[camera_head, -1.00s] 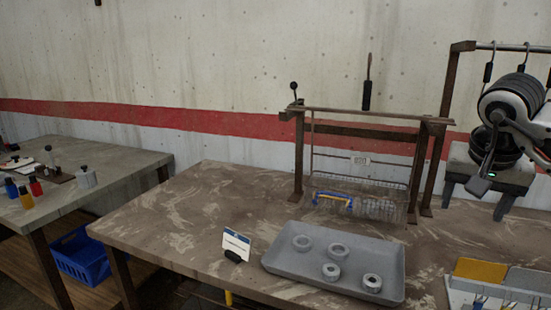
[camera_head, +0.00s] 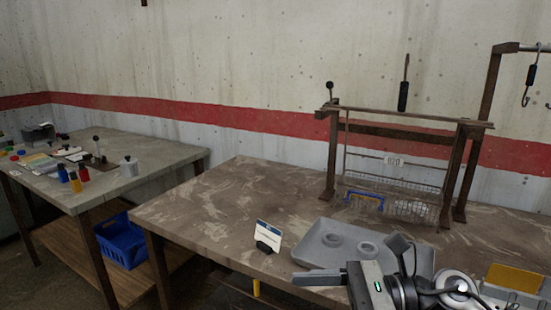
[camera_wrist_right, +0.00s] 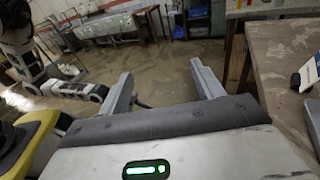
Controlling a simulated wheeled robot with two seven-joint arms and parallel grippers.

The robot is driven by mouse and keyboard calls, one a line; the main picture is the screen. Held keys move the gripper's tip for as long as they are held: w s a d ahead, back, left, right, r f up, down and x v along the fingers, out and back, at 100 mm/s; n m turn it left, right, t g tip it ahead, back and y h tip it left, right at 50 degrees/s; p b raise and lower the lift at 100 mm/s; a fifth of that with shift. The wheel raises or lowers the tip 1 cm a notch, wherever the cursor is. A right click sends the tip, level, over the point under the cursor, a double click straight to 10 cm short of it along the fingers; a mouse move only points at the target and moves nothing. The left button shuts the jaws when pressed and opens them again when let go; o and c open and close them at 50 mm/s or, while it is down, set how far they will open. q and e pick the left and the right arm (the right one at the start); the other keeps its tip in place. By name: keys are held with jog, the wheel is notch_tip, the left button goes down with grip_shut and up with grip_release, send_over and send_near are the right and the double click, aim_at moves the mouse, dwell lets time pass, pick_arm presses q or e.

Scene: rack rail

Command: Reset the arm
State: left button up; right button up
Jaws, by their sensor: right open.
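My right gripper (camera_head: 345,262) is at the bottom of the head view, in front of the grey tray (camera_head: 312,257), and hides part of it. In the right wrist view its two grey fingers stand wide apart with nothing between them (camera_wrist_right: 161,72). Past them are floor and distant furniture. My left gripper is not in view.
Two grey rings (camera_head: 333,225) show in the tray. A brown rack frame (camera_head: 331,150) with a wire basket (camera_head: 415,210) stands behind it. A label card (camera_head: 267,236) is at the table's front edge. Hooks (camera_head: 531,85) hang at the right. The table's left part is clear.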

jog(key=d+f+n+t+h, duration=0.25)
jog(key=f+n+t, duration=0.2)
jog(key=n, duration=0.75)
jog(key=w+d+f+n+t+h, duration=0.15)
jog(key=f+n+t+h, duration=0.35)
jog(key=n, duration=0.6)
jog(key=d+f+n+t+h, duration=0.25)
jog(key=n+t, duration=0.35)
jog(key=n, duration=0.6)
jog(key=s+d+f+m+g+h, duration=0.3)
jog(key=s+f+m+g, duration=0.3)
jog(key=s+f+m, duration=0.6)
notch_tip(320, 180, down, 4)
jog(key=shift+r+m+g+h, duration=0.1)
jog(key=shift+m+g+h, duration=0.25)
jog(key=shift+m+h, duration=0.3)
